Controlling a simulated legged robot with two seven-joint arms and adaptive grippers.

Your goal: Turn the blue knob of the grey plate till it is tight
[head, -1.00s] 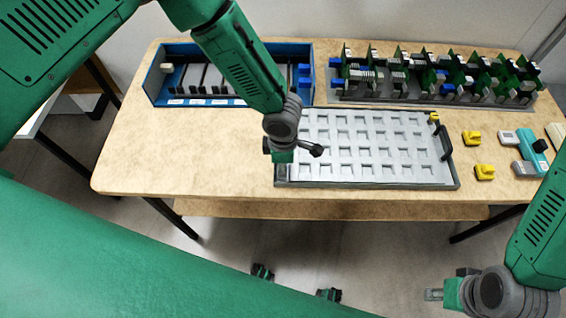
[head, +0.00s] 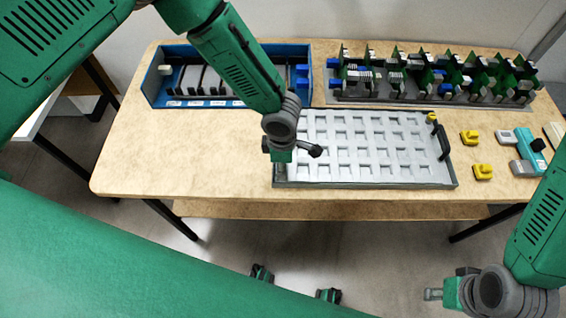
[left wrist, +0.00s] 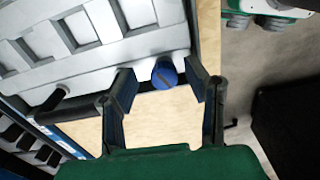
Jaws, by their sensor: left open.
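The grey plate (head: 375,177), with rows of square recesses, lies on the wooden table; part of it also shows in the left wrist view (left wrist: 110,52). The blue knob (left wrist: 165,73) is round with a slot in its top and sits at the plate's edge. In the head view my left arm hides the knob. My left gripper (left wrist: 160,84) is open, its fingers on either side of the knob with visible gaps; I cannot tell how deep the tips reach. My right gripper (head: 432,294) is low at the right, away from the plate; its jaw state is unclear.
A blue case (head: 150,88) stands at the back left. A rack of green boards (head: 430,103) stands behind the plate. A yellow knob (head: 432,117) is at the plate's far right corner. Loose yellow parts (head: 470,137) and a teal tool (head: 530,150) lie right. The left table area is clear.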

